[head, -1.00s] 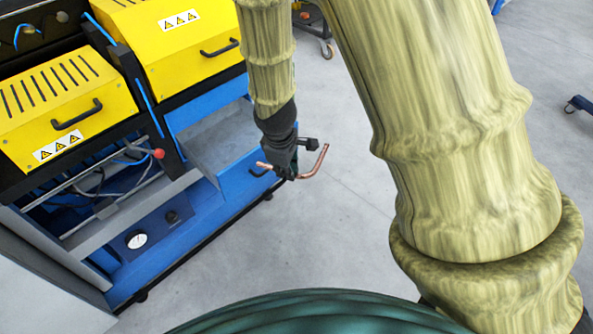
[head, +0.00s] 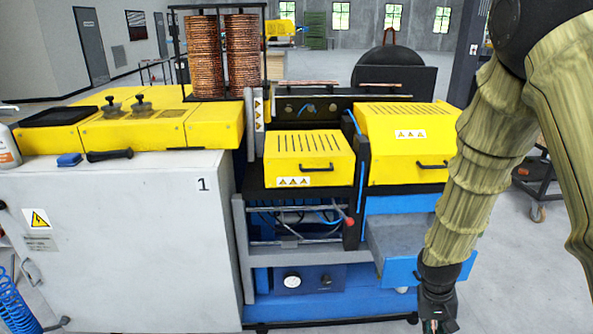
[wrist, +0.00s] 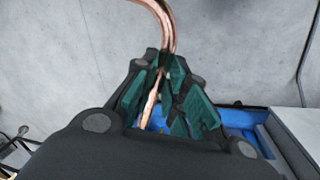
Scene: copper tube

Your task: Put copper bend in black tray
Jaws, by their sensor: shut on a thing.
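My gripper (wrist: 170,80) is shut on the copper bend (wrist: 166,22) in the wrist view. The bend is a thin, shiny, curved tube; one part rises past the fingers and another part shows between them. In the head view my gripper (head: 438,318) is at the bottom edge, right of centre, partly cut off, and I cannot make out the bend there. The black tray (head: 58,116) is a shallow dark rectangle on top of the yellow machine at the left, far from my gripper. It looks empty.
A grey cabinet (head: 115,240) stands below the tray. A blue bottle cap-like block (head: 69,160), a black handle (head: 109,155) and a white bottle (head: 8,148) are near the tray. Tall copper coils (head: 208,55) stand behind. An open blue drawer (head: 398,268) juts out beside my arm.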

